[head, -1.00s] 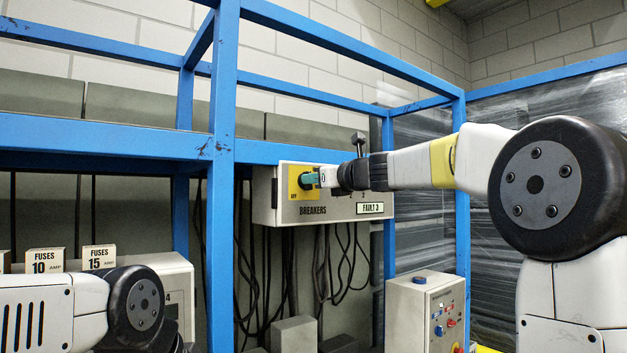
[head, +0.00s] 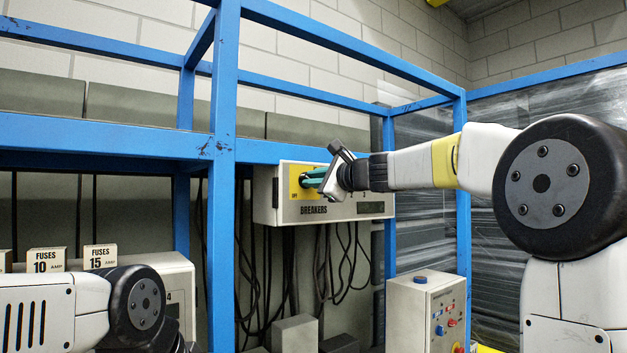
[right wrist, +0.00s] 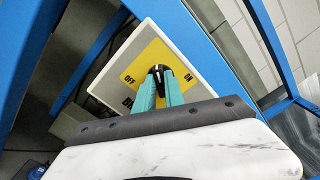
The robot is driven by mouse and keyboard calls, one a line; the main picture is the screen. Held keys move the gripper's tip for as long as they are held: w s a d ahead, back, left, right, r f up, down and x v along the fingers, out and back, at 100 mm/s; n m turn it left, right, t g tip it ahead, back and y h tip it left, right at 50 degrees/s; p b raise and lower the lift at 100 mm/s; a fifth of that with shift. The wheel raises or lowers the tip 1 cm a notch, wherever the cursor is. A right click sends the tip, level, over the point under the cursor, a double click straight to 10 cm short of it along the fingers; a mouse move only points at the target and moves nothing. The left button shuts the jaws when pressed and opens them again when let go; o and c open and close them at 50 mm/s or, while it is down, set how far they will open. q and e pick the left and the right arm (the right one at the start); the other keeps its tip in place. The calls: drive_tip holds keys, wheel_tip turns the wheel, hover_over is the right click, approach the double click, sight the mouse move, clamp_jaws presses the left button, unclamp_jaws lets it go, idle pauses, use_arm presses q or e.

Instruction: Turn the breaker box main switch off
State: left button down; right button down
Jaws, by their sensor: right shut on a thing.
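The breaker box (head: 265,205) is a pale box marked BREAKERS, mounted on the blue frame. Its yellow switch plate (head: 294,181) shows at the box's left end, and again in the right wrist view (right wrist: 135,68). The black main switch knob (right wrist: 158,72) sits mid-plate between the OFF and ON marks; its exact pointing is partly hidden by the fingers. My right gripper (head: 306,180) is shut on the knob, its teal fingers (right wrist: 158,92) on either side of it, wrist rolled. My left arm shows at lower left, but its gripper is out of view.
A blue upright (head: 222,180) stands left of the breaker box and a blue beam runs just above it. Black cables (head: 335,265) hang below. A grey control box (head: 420,310) with buttons stands lower right. Fuse boxes (head: 46,260) sit at left.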

drive_tip(key=n, duration=0.6)
drive_tip(key=shift+f, duration=0.25)
idle(0.5)
drive_tip(key=c, duration=1.4)
unclamp_jaws()
drive_tip(key=shift+c, duration=0.2)
drive_tip(key=shift+s+r, duration=0.1)
drive_tip(key=v, duration=0.7)
drive_tip(key=shift+s+d, duration=0.2)
drive_tip(key=shift+s, duration=0.05)
